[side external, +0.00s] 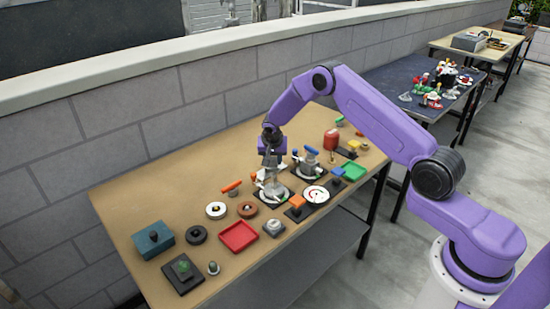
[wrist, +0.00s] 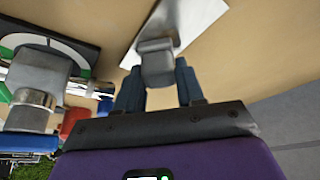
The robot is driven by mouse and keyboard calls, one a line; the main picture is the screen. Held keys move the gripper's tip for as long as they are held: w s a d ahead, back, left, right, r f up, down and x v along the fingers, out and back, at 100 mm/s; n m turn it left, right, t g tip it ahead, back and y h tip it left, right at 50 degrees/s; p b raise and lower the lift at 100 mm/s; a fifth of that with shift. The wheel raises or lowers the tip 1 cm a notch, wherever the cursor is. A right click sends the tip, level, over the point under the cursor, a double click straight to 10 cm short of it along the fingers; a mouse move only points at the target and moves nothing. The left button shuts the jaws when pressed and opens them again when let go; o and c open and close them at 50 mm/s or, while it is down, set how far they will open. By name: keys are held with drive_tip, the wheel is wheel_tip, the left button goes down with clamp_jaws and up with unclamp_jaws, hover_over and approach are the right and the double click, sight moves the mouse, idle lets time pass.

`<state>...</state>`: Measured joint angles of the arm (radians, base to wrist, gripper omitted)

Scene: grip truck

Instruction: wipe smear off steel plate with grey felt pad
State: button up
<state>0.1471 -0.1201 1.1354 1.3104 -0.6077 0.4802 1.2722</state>
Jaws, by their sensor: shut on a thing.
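My gripper (wrist: 157,92) is shut on a grey piece (wrist: 157,62), taken to be the felt pad, between its blue fingers in the wrist view. In the side view my gripper (side external: 270,162) is low over the table's far half, beside a valve fixture. A pale, shiny flat sheet (wrist: 190,18), taken to be the steel plate, lies beyond the held piece in the wrist view. The held piece overlaps it in the picture; I cannot tell whether they touch. A small whitish patch (side external: 260,174) shows beside the gripper in the side view. I cannot make out a smear.
Grey valve fixtures (side external: 271,190) (side external: 309,160) stand close to my gripper. A wall runs behind.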

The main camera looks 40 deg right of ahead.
drive_tip(key=a, duration=0.5)
drive_tip(key=shift+a+r, duration=0.1)
drive_tip(key=shift+a, duration=0.05)
wheel_tip(320, 180, up, 8)
idle(0.6)
idle(0.4)
